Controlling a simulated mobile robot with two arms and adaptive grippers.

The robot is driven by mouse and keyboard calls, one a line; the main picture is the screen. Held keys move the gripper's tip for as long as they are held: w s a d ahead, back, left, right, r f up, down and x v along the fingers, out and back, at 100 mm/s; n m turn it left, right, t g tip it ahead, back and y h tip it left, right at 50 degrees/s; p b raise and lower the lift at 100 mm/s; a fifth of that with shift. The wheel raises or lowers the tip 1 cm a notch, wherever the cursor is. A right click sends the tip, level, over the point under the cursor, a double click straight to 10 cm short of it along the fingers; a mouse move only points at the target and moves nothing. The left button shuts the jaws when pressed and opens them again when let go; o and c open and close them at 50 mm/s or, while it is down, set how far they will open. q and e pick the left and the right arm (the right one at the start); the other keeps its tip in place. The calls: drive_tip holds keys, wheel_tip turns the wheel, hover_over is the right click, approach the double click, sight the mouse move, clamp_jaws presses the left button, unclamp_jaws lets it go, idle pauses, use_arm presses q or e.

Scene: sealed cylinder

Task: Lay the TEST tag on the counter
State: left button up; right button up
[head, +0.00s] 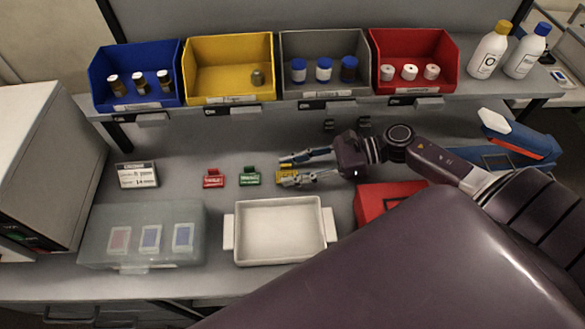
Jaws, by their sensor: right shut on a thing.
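A red tag (213,179) and a green tag (250,176) stand on the grey counter (190,190), left of my right gripper. A yellow tag (284,169) is between the fingers of my right gripper (285,171), which is shut on it. The fingers partly hide it, and I cannot tell whether it touches the counter. The lettering on the tags is too small to read, so I cannot tell which one is TEST. My left gripper is not in view.
A white tray (239,252) and a translucent box (95,225) with several cards lie at the front. A small sign (137,175) stands left. A red case (370,204) is right of the tray. Blue (105,65), yellow, grey and red bins line the shelf behind.

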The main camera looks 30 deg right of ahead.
drive_tip(key=shift+f, duration=0.25)
drive_tip(key=shift+f, duration=0.15)
drive_tip(key=o, duration=0.8)
drive_tip(key=shift+o, duration=0.2)
drive_tip(key=b+v, duration=0.2)
drive_tip(key=v, duration=0.4)
drive_tip(key=shift+s+d, duration=0.15)
drive_tip(key=shift+d, duration=0.1)
drive_tip(key=shift+s+d+r, duration=0.15)
drive_tip(key=shift+d+r, duration=0.2)
drive_tip(key=shift+r, duration=0.1)
